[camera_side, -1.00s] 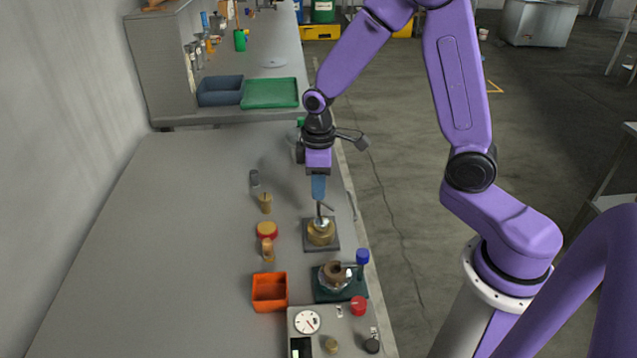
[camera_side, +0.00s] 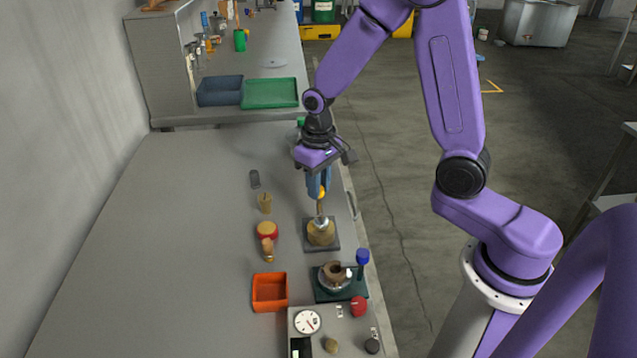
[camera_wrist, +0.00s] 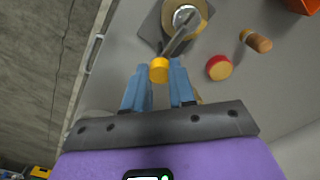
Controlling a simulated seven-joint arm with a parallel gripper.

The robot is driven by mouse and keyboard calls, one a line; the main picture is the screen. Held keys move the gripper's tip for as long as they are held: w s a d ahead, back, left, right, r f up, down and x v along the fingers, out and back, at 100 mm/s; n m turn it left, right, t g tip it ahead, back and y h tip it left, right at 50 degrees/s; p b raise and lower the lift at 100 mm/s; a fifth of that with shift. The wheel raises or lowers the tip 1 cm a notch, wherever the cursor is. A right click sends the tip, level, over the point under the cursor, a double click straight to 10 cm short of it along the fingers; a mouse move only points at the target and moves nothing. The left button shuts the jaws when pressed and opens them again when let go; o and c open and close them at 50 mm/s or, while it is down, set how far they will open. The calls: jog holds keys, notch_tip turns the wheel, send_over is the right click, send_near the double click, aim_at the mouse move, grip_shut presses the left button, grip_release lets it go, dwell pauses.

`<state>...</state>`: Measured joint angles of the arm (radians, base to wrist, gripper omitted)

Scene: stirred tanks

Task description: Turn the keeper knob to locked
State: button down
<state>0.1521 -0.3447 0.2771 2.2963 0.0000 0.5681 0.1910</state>
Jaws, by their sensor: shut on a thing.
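A yellow knob (camera_side: 321,194) sits at the top of a thin metal rod (camera_side: 319,210). The rod rises from a brass round vessel (camera_side: 320,235) on a dark square plate (camera_side: 333,247). My gripper (camera_side: 319,187) is above the vessel, its blue fingers shut on the yellow knob. In the wrist view the knob (camera_wrist: 159,70) sits between the fingertips (camera_wrist: 159,76), with the rod slanting from it to the vessel. I cannot tell whether this is the keeper knob, and no locked mark is readable.
An orange bin (camera_side: 269,292), a green-based unit (camera_side: 320,291) and a dial panel (camera_side: 306,322) are nearer the camera.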

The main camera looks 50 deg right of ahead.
dwell(0.5)
jog(key=c, duration=0.9)
grip_release()
jog(key=shift+c, duration=0.2)
jog(key=shift+r, duration=0.1)
notch_tip(320, 180, up, 17)
jog(key=shift+r, duration=0.15)
